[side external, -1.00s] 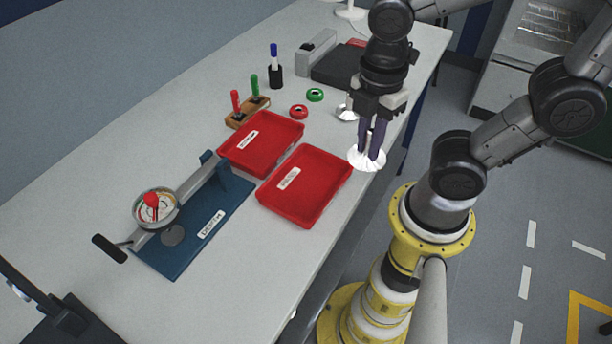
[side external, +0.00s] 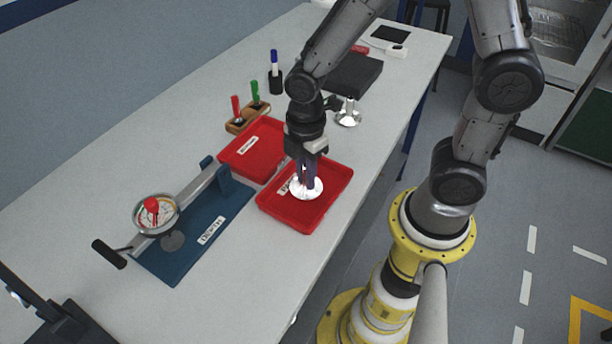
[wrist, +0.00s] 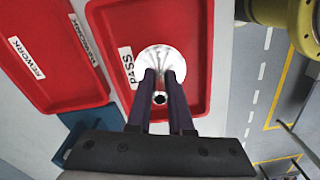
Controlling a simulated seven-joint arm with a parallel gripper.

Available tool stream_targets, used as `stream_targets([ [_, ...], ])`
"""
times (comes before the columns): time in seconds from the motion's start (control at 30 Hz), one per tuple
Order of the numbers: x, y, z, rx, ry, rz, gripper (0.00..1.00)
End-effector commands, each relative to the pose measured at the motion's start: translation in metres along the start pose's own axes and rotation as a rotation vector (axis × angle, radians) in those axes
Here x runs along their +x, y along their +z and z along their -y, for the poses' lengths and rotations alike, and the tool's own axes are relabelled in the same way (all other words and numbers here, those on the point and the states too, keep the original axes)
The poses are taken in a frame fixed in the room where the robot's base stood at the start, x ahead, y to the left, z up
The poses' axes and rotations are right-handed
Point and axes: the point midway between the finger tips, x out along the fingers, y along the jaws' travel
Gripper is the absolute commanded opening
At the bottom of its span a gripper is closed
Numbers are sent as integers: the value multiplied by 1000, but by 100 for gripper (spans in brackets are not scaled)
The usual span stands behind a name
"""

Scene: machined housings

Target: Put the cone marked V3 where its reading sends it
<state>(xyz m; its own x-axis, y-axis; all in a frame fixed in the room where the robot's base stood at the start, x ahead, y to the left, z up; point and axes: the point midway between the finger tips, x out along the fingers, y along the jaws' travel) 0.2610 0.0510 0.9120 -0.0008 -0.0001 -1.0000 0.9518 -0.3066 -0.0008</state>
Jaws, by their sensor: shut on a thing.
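My gripper (side external: 306,184) is shut on a shiny silver cone (side external: 299,194), wide flange downward, over the near red tray (side external: 322,212). In the wrist view the cone (wrist: 160,58) is between the fingers, over the tray labelled PASS (wrist: 195,25). I cannot tell whether it touches the tray floor. No V3 mark is readable on it. The far red tray (side external: 232,160), labelled REWORK in the wrist view (wrist: 62,35), looks empty. The dial gauge (side external: 155,212) stands on a blue base (side external: 180,265); its reading is too small to read.
A second silver cone (side external: 348,116) stands on the bench behind the trays, by a dark block (side external: 352,75). A wooden holder (side external: 246,120) with red and green markers and a blue marker in a black cup (side external: 275,78) stand further back.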

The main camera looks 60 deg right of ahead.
Motion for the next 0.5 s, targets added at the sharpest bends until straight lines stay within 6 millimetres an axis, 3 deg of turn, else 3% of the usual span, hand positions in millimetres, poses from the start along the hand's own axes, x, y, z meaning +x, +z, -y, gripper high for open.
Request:
stream_targets([
  [0.47,10,0,0,0,1,0,0],
  [0.5,11,0,0,0,1,-1,22],
])
